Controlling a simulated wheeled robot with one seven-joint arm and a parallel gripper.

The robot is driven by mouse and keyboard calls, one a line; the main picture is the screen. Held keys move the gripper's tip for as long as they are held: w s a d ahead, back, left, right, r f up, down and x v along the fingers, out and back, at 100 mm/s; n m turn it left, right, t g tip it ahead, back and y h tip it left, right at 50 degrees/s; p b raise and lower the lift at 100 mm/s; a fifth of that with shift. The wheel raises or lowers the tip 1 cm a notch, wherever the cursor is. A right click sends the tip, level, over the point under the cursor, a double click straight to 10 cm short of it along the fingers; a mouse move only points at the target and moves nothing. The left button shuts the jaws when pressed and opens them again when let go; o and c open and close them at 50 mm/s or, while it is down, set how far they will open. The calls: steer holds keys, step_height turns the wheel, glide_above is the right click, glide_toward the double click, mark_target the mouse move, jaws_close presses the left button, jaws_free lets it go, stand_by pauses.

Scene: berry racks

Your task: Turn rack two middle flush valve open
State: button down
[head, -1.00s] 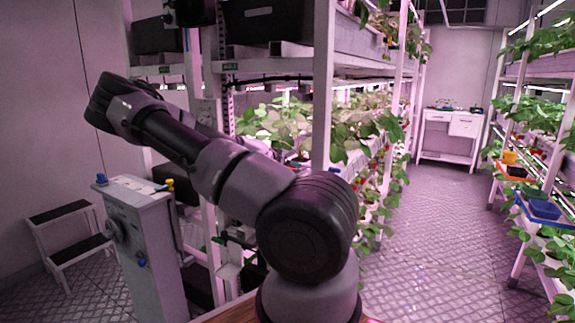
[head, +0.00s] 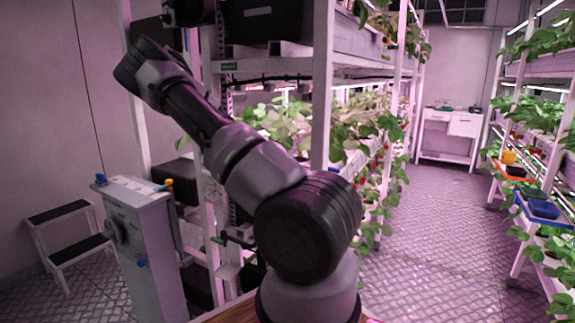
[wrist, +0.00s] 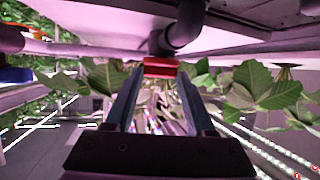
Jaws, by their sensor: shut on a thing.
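In the wrist view, a red valve handle (wrist: 160,67) sits between the tips of my gripper (wrist: 159,76), just under a dark pipe elbow (wrist: 184,28). The two long fingers are shut on the handle. The handle appears crosswise, as a short red bar spanning the gap between the fingertips. In the head view my arm hides the gripper and the handle, so I cannot tell there which rack level this is.
Plant leaves (wrist: 262,85) hang close on both sides of the fingers. A rack post (head: 323,90) stands close beside my arm. A grey cabinet (head: 150,240) with knobs and a step stool (head: 70,212) stand at left. The aisle floor (head: 430,230) at right is clear.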

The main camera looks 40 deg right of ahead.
steer(key=shift+s+d+n+t+y, duration=0.15)
steer(key=shift+n+t+y, duration=0.45)
steer(key=shift+n, duration=0.1)
steer(key=shift+s+d+n+t+y, duration=0.1)
steer(key=shift+n+t+y, duration=0.4)
steer(key=shift+n+t, duration=0.15)
steer(key=shift+n+y, duration=0.25)
steer(key=shift+y, duration=0.05)
steer(key=shift+c, duration=1.2)
jaws_free()
step_height(320, 180, up, 10)
